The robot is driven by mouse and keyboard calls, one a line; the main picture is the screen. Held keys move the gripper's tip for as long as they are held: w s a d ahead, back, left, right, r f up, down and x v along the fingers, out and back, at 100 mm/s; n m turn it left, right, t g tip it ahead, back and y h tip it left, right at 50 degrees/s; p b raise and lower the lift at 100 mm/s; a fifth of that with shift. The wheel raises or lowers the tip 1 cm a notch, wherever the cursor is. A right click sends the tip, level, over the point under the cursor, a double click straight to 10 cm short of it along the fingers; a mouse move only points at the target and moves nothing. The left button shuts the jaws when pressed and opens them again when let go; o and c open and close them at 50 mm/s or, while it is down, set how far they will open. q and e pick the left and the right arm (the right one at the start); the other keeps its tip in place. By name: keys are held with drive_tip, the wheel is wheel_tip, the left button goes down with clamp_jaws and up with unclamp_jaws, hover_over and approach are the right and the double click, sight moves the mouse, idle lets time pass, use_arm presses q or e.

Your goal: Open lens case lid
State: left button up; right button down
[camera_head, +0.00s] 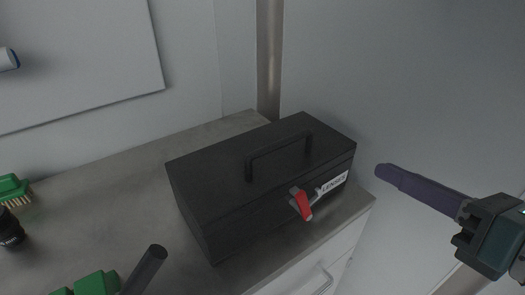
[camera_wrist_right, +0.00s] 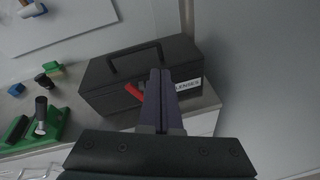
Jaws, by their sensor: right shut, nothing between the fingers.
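The lens case (camera_head: 225,190) is a black box with a top handle (camera_head: 280,156), a white "LENSES" label (camera_head: 333,184) and a red latch (camera_head: 301,203) on its front. Its lid is down. It stands near the counter's right end. My right gripper (camera_head: 380,170) is right of the case in the head view, apart from it, with its fingers together and empty. In the right wrist view the shut fingers (camera_wrist_right: 160,75) cover part of the front of the case (camera_wrist_right: 105,98), and the red latch (camera_wrist_right: 134,91) shows just left of them. My left gripper is not in view.
The grey counter (camera_head: 120,195) is clear left of the case. A green brush (camera_head: 12,187) and a black cylinder (camera_head: 10,228) lie at the far left. A green fixture (camera_head: 95,284) with a dark handle (camera_head: 146,268) is at the front. A metal post (camera_head: 269,60) rises behind.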

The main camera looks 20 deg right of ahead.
wheel_tip(320, 180, down, 4)
drive_tip(key=s+a+n+y+b, duration=0.1)
drive_tip(key=n+y+b, duration=0.1)
drive_tip(key=n, duration=0.3)
approach(315, 162)
drive_tip(key=w+a, duration=0.4)
drive_tip(key=shift+w+a+r+p, duration=0.3)
drive_tip(key=shift+w+p, duration=0.1)
drive_tip(key=shift+w, duration=0.05)
drive_tip(key=shift+w+a+r+p, duration=0.3)
drive_tip(key=shift+w+r+p, duration=0.05)
drive_tip(key=shift+w+p, duration=0.1)
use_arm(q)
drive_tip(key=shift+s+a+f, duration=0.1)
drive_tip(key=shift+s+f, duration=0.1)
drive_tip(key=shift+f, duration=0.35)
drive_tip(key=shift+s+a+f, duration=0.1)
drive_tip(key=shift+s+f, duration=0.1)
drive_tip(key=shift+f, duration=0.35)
use_arm(e)
drive_tip(key=shift+w+a+r, duration=0.2)
drive_tip(key=shift+w+r, duration=0.1)
drive_tip(key=shift+w, duration=0.3)
